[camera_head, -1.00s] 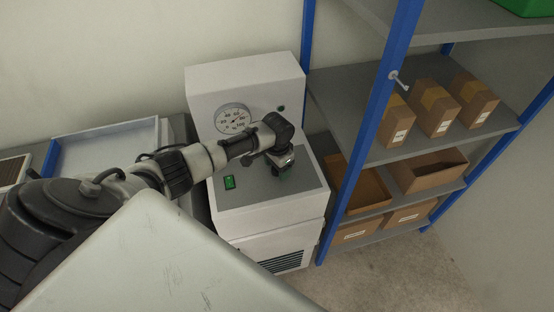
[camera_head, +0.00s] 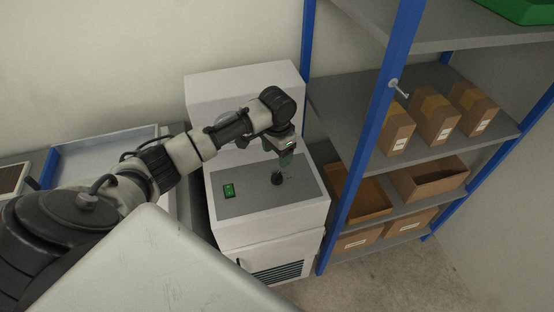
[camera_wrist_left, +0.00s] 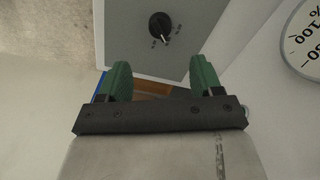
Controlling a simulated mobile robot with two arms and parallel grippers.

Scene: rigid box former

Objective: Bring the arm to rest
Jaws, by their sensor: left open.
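My left arm comes in from the left, reaching over a white machine (camera_head: 240,85). My left gripper (camera_head: 286,159), with green fingers, hangs above the machine's grey panel (camera_head: 250,195). It is open and empty, apart from the black knob (camera_head: 277,178) on that panel. In the left wrist view the two fingers (camera_wrist_left: 162,78) are spread wide, and the knob (camera_wrist_left: 160,25) with its white pointer line lies beyond them. The machine's round dial (camera_wrist_left: 304,40) shows partly in the wrist view; in the head view my arm mostly covers it. My right gripper is out of view.
A blue-posted shelf rack (camera_head: 365,150) stands close on the right, holding several brown boxes (camera_head: 437,118) and open cartons. A green lit switch (camera_head: 229,190) is on the panel. A pale tray (camera_head: 95,155) lies at the left. Floor (camera_head: 400,275) shows at lower right.

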